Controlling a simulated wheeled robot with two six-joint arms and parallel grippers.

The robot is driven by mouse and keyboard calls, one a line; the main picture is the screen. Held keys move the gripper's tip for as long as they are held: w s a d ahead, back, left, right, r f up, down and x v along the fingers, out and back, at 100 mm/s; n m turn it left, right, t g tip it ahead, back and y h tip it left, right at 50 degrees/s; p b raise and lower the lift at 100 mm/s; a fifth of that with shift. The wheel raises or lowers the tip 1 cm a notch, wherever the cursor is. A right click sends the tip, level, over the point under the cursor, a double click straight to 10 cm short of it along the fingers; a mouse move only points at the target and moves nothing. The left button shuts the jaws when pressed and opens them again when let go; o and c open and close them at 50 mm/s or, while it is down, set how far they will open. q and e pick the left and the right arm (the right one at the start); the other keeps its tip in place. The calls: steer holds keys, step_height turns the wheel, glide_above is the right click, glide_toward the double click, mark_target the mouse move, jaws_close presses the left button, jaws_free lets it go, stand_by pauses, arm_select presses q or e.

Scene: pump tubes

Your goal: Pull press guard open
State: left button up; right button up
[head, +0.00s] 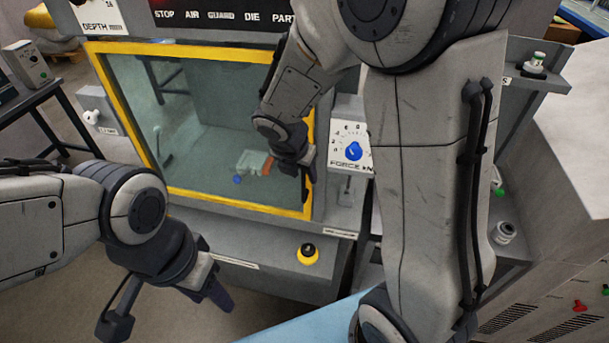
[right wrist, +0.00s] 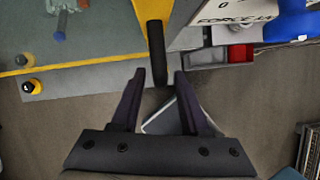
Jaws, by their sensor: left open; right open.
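The press guard (head: 190,205) is a clear panel in a yellow frame on the front of the press, and it looks closed. In the right wrist view, a black bar handle (right wrist: 156,45) stands along the yellow frame edge (right wrist: 128,14). My right gripper (head: 300,175) is at the guard's right edge. In the right wrist view my right gripper (right wrist: 160,75) is open, with the handle's lower end between its fingertips; I cannot tell if they touch. My left gripper (head: 168,312) is open and empty, low at the left, in front of the press.
A blue FORCE knob (head: 353,151) sits on a white panel right of the guard. A yellow-and-black button (head: 307,254) is on the ledge below. A blue surface (head: 300,322) lies at the bottom. A red bin (right wrist: 238,54) shows at right in the right wrist view.

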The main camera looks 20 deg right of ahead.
steer(key=shift+x, duration=0.85)
jaws_close()
stand_by(0.8)
